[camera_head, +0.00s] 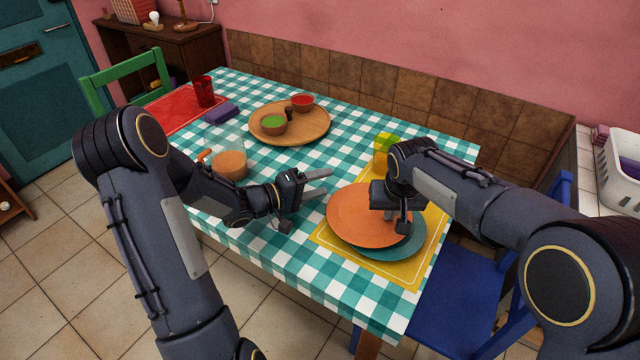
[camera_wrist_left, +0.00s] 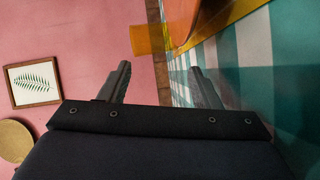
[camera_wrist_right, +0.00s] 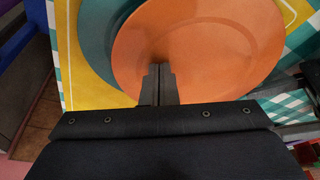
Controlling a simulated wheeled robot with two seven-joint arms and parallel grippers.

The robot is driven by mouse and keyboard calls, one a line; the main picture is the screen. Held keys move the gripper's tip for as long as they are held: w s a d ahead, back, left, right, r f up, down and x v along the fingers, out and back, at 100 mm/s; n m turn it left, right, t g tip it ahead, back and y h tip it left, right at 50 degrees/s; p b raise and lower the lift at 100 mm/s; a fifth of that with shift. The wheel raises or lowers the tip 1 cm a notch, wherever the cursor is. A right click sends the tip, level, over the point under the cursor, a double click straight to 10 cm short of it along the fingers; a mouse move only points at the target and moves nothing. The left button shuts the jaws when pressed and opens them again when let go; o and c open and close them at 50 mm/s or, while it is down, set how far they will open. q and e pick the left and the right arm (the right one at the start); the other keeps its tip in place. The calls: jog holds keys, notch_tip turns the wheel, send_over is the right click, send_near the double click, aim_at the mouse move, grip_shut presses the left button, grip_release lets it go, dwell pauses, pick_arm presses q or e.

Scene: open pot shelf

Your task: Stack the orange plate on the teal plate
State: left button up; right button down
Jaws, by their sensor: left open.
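The orange plate (camera_head: 358,212) overlaps the teal plate (camera_head: 416,240), offset toward the left, so only a crescent of teal shows at the right and front. In the right wrist view the orange plate (camera_wrist_right: 215,45) covers most of the teal plate (camera_wrist_right: 95,30). My right gripper (camera_head: 404,222) is at the orange plate's right edge, its fingers (camera_wrist_right: 160,75) close together on the rim. I cannot tell whether the orange plate rests on the teal one or hangs just above it. My left gripper (camera_head: 328,181) is open and empty, left of the plates, above the table.
The plates are over a yellow placemat (camera_head: 405,273) on the checkered table. A yellow-green cup (camera_head: 383,150) stands behind them. A wooden tray (camera_head: 305,133) with bowls is at the back. An orange-brown bowl (camera_head: 230,165) is by my left arm. A blue chair (camera_head: 455,300) is at right.

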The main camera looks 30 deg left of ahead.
pick_arm(q)
jog(key=shift+a, duration=0.1)
jog(key=shift+a, duration=1.4)
jog(key=shift+a, duration=0.1)
jog(key=shift+a, duration=1.4)
jog(key=shift+r, duration=0.1)
notch_tip(320, 180, up, 6)
jog(key=p, duration=0.5)
jog(key=shift+f+p, duration=0.25)
jog(key=shift+p, duration=0.15)
pick_arm(e)
notch_tip(320, 180, up, 7)
